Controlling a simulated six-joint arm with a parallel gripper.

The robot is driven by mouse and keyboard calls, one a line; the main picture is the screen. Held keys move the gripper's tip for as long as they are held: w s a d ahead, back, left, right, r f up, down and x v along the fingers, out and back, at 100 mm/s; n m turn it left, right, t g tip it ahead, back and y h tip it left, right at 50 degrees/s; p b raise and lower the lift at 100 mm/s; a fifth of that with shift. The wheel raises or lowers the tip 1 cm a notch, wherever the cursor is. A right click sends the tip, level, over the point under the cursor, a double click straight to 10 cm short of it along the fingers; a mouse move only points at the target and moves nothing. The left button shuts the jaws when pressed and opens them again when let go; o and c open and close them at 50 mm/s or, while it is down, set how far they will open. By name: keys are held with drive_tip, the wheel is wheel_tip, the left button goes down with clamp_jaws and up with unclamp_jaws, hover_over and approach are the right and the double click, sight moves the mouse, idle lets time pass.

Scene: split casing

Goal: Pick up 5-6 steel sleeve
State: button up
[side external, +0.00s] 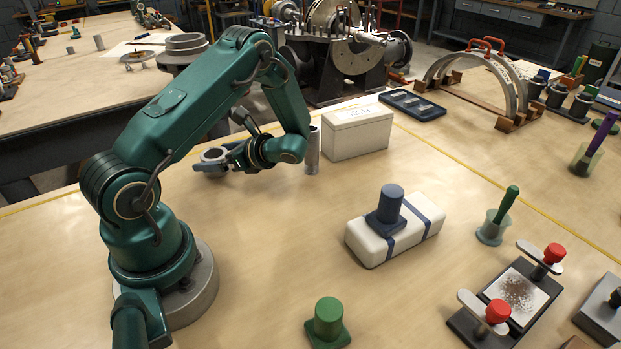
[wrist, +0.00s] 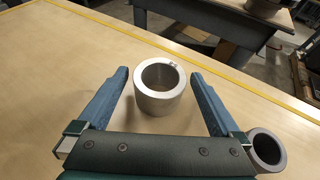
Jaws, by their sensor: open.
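A short, wide steel sleeve (wrist: 157,103) stands upright in the wrist view, its open bore facing up and a small dark mark on its rim that I cannot read. My gripper (wrist: 159,73) is open, with one blue finger on each side of this sleeve and gaps showing between. In the side external view my gripper (side external: 222,158) is low over the table at the same sleeve (side external: 211,154), partly hiding it. A taller, narrower steel sleeve (side external: 313,152) stands to the right; a grey tube end (wrist: 266,149) shows outside the right finger in the wrist view.
A cream box (side external: 357,133) stands behind the taller sleeve. A white block with blue straps (side external: 372,249) carries a blue stamp-like piece (side external: 390,204). A green piece (side external: 328,322) stands at the front. The table between my arm and the white block is clear.

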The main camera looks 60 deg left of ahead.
sight(208, 157)
drive_tip(key=shift+x, duration=2)
clamp_jaws()
